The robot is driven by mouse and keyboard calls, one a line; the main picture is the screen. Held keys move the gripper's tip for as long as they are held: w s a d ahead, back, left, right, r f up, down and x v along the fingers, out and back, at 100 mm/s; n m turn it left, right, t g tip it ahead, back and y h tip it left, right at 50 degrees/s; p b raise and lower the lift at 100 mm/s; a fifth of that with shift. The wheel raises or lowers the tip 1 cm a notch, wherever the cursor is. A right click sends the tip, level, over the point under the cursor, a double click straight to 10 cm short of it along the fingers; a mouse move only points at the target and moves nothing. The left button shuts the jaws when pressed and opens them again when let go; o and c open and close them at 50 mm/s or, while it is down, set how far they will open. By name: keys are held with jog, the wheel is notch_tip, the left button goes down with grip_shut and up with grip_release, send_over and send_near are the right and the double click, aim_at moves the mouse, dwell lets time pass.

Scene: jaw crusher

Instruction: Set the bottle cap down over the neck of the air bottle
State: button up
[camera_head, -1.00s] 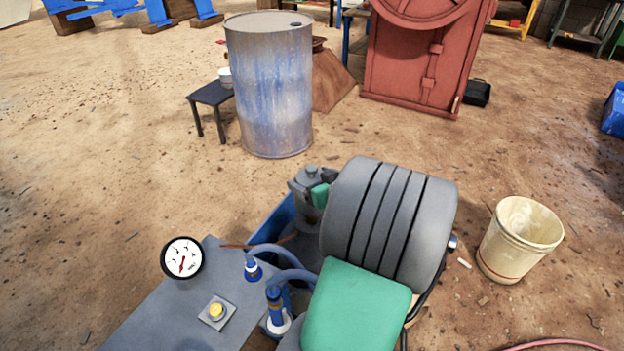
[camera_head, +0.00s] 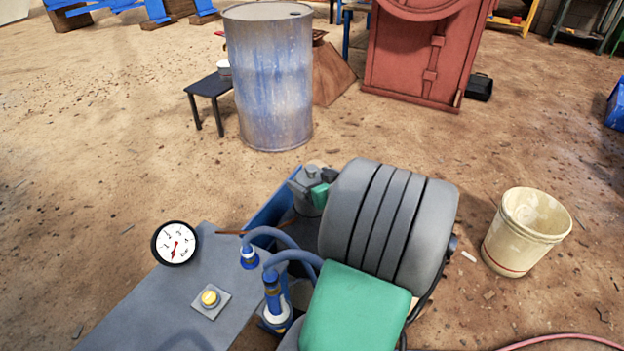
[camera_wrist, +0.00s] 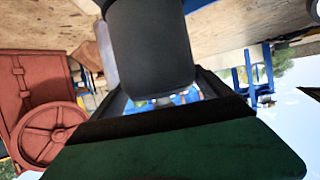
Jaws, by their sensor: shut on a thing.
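My gripper (camera_head: 318,194) is beyond my grey arm and mostly hidden by it. It is shut on a grey piece with a small block on top, which I take for the bottle cap (camera_head: 300,187). The area under the cap is hidden by my arm, so I cannot tell whether the cap touches anything.
A grey panel (camera_head: 170,310) with a dial gauge (camera_head: 175,243) and a yellow button (camera_head: 209,298) lies left of my arm. Blue fittings with hoses (camera_head: 274,290) stand close beside it. A blue edge (camera_head: 268,208) runs left of the gripper. A bucket (camera_head: 524,232) and drum (camera_head: 269,80) stand on open ground.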

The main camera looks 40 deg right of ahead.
jog(key=shift+r, duration=0.1)
jog(key=o, duration=1.5)
jog(key=v, duration=0.7)
jog(key=shift+s+a+r+p, duration=0.1)
jog(key=shift+s+r+p, duration=0.05)
jog(key=shift+s+p, duration=0.25)
